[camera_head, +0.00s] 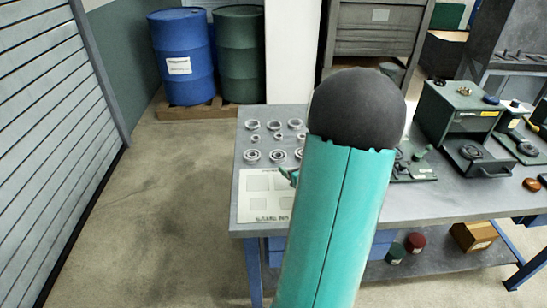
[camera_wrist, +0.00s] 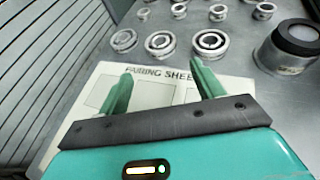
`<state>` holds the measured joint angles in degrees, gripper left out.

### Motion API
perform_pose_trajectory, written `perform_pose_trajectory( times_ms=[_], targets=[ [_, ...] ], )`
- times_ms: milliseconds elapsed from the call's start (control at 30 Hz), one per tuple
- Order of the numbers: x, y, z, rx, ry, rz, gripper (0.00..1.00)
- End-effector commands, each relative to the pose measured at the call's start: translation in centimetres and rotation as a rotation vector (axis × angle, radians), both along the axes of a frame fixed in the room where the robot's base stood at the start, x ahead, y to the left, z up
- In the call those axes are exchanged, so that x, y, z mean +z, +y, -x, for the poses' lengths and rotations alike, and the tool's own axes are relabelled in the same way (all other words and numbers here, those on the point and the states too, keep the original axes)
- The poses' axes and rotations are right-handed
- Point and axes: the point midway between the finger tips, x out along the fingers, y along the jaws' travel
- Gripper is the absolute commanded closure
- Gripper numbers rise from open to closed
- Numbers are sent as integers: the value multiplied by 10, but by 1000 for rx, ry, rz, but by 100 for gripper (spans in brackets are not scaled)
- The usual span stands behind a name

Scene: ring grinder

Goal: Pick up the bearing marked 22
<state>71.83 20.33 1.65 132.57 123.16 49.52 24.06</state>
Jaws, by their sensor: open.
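Several metal bearings and rings stand in rows on the left part of the grey table; in the head view one front bearing (camera_head: 252,156) and another front bearing (camera_head: 277,155) show clearly. In the wrist view the front row has a left bearing (camera_wrist: 123,41), a middle bearing (camera_wrist: 163,45) and a right bearing (camera_wrist: 210,43). No number is readable, so I cannot tell which is marked 22. My gripper (camera_wrist: 162,76) is open and empty over the pairing sheet (camera_wrist: 150,92), on the near side of the front row. In the head view my arm mostly hides it.
Green machines (camera_head: 455,115) stand on the table (camera_head: 440,200) further right. A blue barrel (camera_head: 182,55) and green barrel (camera_head: 240,55) are behind. A shutter wall is at left; floor between is clear.

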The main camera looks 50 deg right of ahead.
Motion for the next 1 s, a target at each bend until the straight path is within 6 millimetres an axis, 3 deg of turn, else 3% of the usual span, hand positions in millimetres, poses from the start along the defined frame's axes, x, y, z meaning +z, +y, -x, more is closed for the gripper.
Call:
perform_pose_trajectory(
  times_ms=[200,467,700,1000],
  targets=[
    [-16,-18,-33,1,1,-1,33],
    [-25,-24,-53,3,1,-1,33],
    [-38,-37,-85,3,0,0,33],
    [-41,-39,-92,4,2,1,33]
  ],
)
